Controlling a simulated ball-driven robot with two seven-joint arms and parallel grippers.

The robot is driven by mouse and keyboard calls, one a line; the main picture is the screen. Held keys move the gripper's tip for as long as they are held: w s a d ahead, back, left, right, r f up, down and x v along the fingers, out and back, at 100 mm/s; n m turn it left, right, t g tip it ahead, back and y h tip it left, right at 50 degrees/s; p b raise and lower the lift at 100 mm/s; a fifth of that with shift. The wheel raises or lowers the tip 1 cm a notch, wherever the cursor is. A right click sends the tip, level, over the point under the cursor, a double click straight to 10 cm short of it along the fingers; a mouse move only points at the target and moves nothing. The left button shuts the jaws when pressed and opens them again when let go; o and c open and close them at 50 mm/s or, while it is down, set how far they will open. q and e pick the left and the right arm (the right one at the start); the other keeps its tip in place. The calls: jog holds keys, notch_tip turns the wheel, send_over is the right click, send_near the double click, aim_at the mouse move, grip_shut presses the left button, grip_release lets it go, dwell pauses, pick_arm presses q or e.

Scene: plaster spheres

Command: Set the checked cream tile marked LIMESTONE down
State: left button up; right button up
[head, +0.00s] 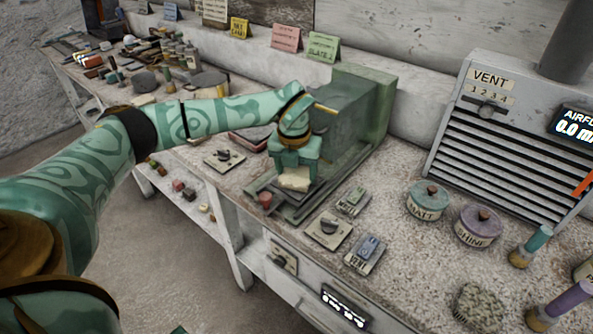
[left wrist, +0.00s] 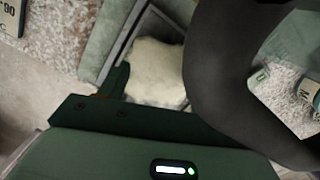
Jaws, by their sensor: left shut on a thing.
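My left gripper (head: 296,172) reaches in from the left and points down in front of the green box-shaped machine. It is shut on a cream tile (head: 294,183), which shows pale and irregular between and below the fingers. The tile is over the machine's dark front tray (head: 262,186); I cannot tell whether it touches it. In the left wrist view the cream tile (left wrist: 155,70) shows beyond the gripper, within the tray's frame. No LIMESTONE marking or check pattern can be read. My right gripper is not in view.
The green machine (head: 352,115) stands right behind the gripper. Small switch plates (head: 328,232) lie to its right, with a green MATT jar (head: 428,200) and a purple SHINE jar (head: 478,226) beyond. A grey vent unit (head: 510,130) stands at the right.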

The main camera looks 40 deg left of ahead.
aim_at(295, 179)
pick_arm(q)
jog(key=o, duration=1.1)
jog(key=shift+f, duration=0.1)
jog(key=shift+o, duration=0.2)
notch_tip(295, 179, up, 12)
jog(key=s+p, duration=0.1)
jog(key=p, duration=0.3)
jog(key=shift+s+d, duration=0.15)
jog(key=shift+d, duration=0.05)
